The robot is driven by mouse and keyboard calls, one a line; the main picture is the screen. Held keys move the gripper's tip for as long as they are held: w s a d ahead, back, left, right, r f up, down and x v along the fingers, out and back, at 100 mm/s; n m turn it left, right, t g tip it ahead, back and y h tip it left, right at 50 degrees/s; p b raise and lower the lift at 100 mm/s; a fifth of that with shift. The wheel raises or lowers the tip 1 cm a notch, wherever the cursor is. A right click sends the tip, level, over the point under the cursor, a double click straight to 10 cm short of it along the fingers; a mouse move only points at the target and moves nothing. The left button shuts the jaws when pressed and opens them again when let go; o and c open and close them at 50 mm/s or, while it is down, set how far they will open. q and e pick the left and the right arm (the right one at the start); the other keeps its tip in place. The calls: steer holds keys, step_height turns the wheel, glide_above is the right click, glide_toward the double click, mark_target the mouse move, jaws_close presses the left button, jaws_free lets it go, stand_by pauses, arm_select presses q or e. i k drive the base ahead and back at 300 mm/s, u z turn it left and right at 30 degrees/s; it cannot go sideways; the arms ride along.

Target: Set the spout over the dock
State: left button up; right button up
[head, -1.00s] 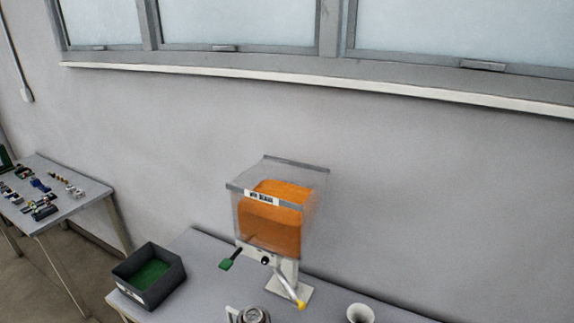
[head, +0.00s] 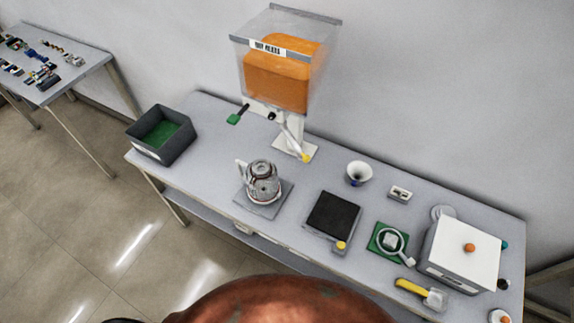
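A clear dispenser (head: 283,75) with orange contents stands on a white post at the back of the table. A slim pale spout (head: 294,140) with a yellow tip slants down to the right below it, near the post's foot. Which thing is the dock is not marked. A grey square plate (head: 244,203) holds a glass jug (head: 263,182), in front of the spout. A dark flat square pad (head: 333,215) in a grey frame with a yellow knob lies to the right of it. Neither of my grippers shows in the head view.
A dark bin (head: 174,148) with a green inside stands at the table's left end. A white cup (head: 358,172), a small box (head: 399,194), a green mat (head: 376,239), a yellow-handled tool (head: 412,287) and a white box (head: 465,248) fill the right. Free table lies between bin and jug.

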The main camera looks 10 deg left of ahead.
mark_target(300, 155)
steer(key=k, duration=1.15)
steer(key=u, duration=0.1)
steer(key=i, duration=0.6)
steer(key=u, duration=0.35)
